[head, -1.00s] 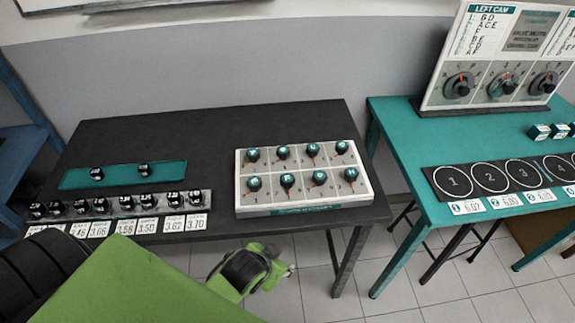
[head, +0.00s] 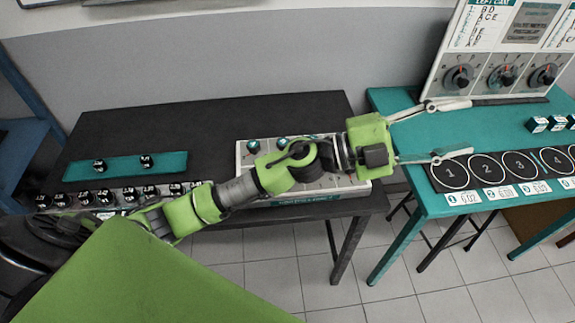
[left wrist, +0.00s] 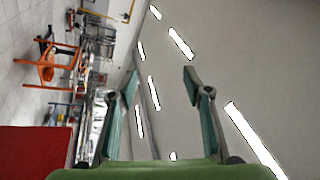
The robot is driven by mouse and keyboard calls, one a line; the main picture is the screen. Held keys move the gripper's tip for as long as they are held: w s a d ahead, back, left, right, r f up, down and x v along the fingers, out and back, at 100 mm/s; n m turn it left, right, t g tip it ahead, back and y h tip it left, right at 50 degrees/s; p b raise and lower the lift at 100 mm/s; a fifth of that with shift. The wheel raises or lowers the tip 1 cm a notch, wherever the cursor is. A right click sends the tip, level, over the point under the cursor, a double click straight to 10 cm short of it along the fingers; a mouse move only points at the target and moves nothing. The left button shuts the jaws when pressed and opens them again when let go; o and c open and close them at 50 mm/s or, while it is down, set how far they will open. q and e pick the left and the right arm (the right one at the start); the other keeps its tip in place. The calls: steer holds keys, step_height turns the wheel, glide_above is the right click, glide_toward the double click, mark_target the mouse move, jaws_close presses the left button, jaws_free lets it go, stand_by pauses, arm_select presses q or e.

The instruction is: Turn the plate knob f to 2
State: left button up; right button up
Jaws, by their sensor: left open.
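The white knob plate (head: 245,162) lies on the dark table. It has two rows of teal-topped knobs (head: 253,146), but my left arm covers most of them. Another panel, headed LEFT CAM (head: 487,46), stands upright on the teal table, with dark dials (head: 458,78) with red pointers. I cannot tell which knob is f. My left gripper (head: 456,128) is open and empty over the left part of the teal table, right of the white plate and below the upright panel. Its open fingers also show in the left wrist view (left wrist: 162,85). My right gripper is not in view.
Black numbered pieces stand on a grey rack (head: 110,210) and a teal strip (head: 120,168) at the dark table's left. The teal table holds a black strip with numbered circles (head: 487,168), cards and teal-topped blocks (head: 537,124). A floor gap separates the tables.

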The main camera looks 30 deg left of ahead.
arm_select(q)
steer(key=s+d+f+m+g+y, duration=0.25)
steer(key=f+m+g, duration=0.25)
steer(key=m+g, duration=0.25)
steer(key=a+f+m+g+y, duration=0.25)
steer(key=a+f+y, duration=0.25)
steer(key=f, duration=0.3)
steer(key=w+a+f+n+y, duration=0.2)
steer(key=a+y, duration=0.4)
steer(key=a, duration=0.9)
steer(key=w+a+f+n+y, duration=0.1)
steer(key=w+a+n+y, duration=0.15)
steer(key=a+y, duration=0.75)
steer(key=a+f+h+p, duration=0.1)
steer(key=f, duration=0.3)
steer(key=a+f+h+p, duration=0.1)
steer(key=f+h+p, duration=0.1)
steer(key=f, duration=0.2)
steer(key=a+f+h+p, duration=0.1)
steer(key=a+f+p, duration=0.1)
steer(key=f, duration=0.2)
steer(key=shift+f+m+h, duration=0.25)
steer(key=shift+f, duration=0.7)
steer(key=c, duration=1.1)
